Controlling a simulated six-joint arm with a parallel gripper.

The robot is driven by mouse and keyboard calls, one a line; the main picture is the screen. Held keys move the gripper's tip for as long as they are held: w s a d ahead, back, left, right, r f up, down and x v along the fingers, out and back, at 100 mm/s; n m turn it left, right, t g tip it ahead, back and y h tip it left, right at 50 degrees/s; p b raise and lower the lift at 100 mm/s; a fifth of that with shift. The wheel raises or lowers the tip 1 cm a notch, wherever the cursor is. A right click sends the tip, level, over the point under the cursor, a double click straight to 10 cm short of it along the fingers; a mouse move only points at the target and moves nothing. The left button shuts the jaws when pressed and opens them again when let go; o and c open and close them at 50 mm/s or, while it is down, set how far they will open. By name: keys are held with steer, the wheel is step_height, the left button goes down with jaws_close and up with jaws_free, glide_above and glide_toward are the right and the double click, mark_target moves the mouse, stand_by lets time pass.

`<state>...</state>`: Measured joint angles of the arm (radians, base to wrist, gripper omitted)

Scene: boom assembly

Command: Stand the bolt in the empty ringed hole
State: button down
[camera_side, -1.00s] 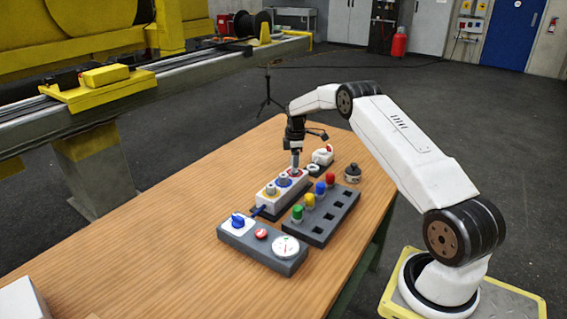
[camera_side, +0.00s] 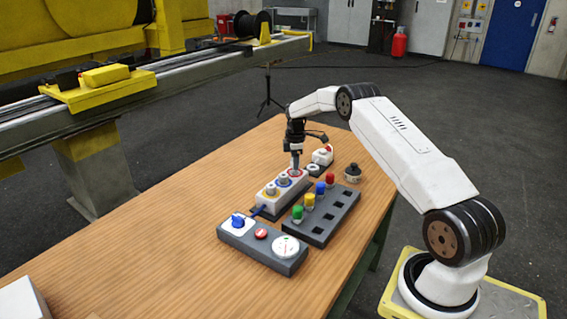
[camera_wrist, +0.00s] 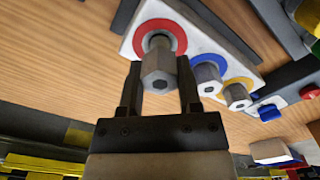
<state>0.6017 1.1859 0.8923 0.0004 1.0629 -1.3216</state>
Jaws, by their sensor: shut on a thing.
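My gripper (camera_wrist: 160,85) is shut on a grey hex-headed bolt (camera_wrist: 158,66). In the wrist view the bolt lines up with the red-ringed hole (camera_wrist: 177,31) of the white block, its lower end inside the ring's outline. I cannot tell how deep it sits. The blue-ringed hole (camera_wrist: 198,63) and the yellow-ringed hole (camera_wrist: 240,84) each hold a grey bolt. In the side view my gripper (camera_side: 295,164) points straight down at the far end of the white block (camera_side: 282,191), over the red ring (camera_side: 295,173).
A dark rack (camera_side: 322,217) with green, yellow, blue and red pegs stands right of the block. A grey panel (camera_side: 262,246) with a blue knob and a dial lies in front.

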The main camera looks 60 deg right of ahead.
steer(key=shift+f, duration=0.8)
steer(key=shift+c, duration=1)
jaws_free()
steer(key=shift+r, duration=3.55)
